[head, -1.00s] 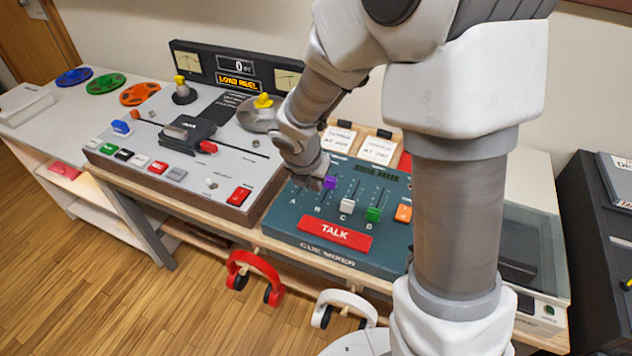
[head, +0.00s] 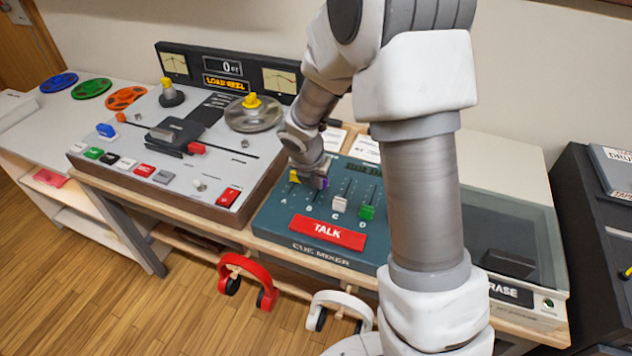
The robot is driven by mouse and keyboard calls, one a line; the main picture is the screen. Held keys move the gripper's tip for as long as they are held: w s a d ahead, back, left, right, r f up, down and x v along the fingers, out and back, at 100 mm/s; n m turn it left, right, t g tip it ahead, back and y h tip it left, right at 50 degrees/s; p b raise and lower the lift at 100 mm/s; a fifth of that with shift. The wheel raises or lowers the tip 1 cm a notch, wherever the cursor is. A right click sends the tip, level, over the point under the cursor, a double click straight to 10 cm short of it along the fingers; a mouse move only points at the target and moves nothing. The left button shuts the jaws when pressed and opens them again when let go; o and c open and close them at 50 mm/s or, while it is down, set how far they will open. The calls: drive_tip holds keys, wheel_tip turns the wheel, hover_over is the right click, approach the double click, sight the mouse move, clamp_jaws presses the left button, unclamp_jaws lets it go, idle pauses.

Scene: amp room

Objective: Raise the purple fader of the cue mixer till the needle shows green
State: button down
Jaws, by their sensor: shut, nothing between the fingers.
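The teal cue mixer (head: 330,252) lies on the bench with a red TALK button and faders lettered A to D. The purple fader (head: 324,184), above B, is mostly hidden by my gripper (head: 314,186). My gripper is shut and empty, pointing down at the purple fader; I cannot tell whether it touches it. The yellow fader (head: 294,176) shows just left of my gripper. The white fader (head: 339,203) and green fader (head: 366,212) sit lower to the right. Two needle meters (head: 174,64) (head: 280,80) stand on the tape machine's back panel; their needle readings are too small to tell.
The tape machine (head: 240,185) stands left of the mixer. A glass-lidded case (head: 515,235) is at the right, beyond my arm. Paper cards (head: 364,148) stand behind the mixer. Red headphones (head: 247,280) and white headphones (head: 340,312) hang below the bench front.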

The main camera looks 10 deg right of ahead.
drive_tip(key=shift+r, duration=0.1)
drive_tip(key=shift+w+d+p, duration=0.15)
drive_tip(key=shift+w+p, duration=0.1)
drive_tip(key=shift+p, duration=0.2)
drive_tip(key=shift+w+d, duration=0.2)
drive_tip(key=shift+w, duration=0.05)
drive_tip(key=shift+a, duration=0.1)
